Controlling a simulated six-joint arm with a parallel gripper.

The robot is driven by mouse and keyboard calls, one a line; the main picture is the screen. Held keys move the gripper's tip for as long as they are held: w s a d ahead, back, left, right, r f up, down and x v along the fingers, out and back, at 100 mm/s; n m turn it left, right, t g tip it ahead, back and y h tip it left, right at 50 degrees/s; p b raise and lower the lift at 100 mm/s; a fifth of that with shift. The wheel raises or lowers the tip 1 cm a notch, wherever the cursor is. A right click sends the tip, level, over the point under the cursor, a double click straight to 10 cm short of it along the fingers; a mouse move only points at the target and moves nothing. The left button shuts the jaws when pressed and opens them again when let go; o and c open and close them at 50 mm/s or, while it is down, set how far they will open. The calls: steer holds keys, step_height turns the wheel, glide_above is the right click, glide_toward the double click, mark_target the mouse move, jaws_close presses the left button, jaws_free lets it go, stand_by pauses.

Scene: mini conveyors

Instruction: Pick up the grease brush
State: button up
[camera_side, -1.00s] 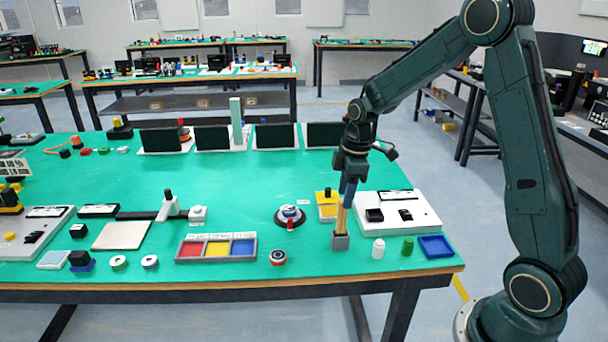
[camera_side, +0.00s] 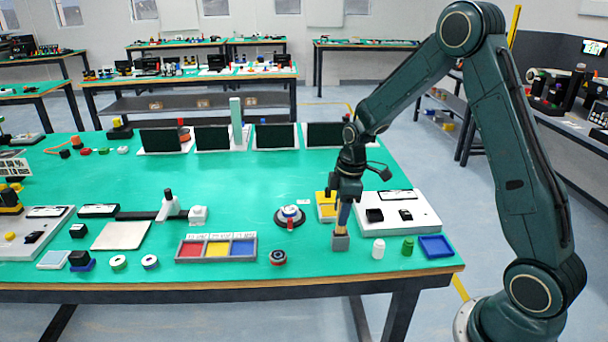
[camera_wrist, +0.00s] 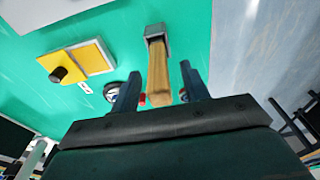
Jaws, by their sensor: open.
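The grease brush (camera_side: 341,221) stands upright in the side view, its tan handle rising from a grey block (camera_side: 340,243) near the table's front edge. In the wrist view the brush handle (camera_wrist: 158,82) lies between my two fingers, with the grey block (camera_wrist: 155,31) beyond it. My gripper (camera_side: 345,205) is above the block with its fingers down around the upper handle. In the wrist view my gripper (camera_wrist: 157,82) is open, with a gap showing on both sides of the handle. The handle's top is hidden by my gripper in the side view.
A yellow plate with a black knob (camera_side: 327,206) stands just behind the brush. A white panel (camera_side: 408,217) is to the right. A white bottle (camera_side: 378,249), green cylinder (camera_side: 408,246) and blue tray (camera_side: 436,246) sit front right. A round device (camera_side: 290,216) is to the left.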

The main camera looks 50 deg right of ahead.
jaws_close()
steer(key=shift+r, duration=0.1)
step_height(320, 180, up, 20)
stand_by(1.0)
stand_by(0.4)
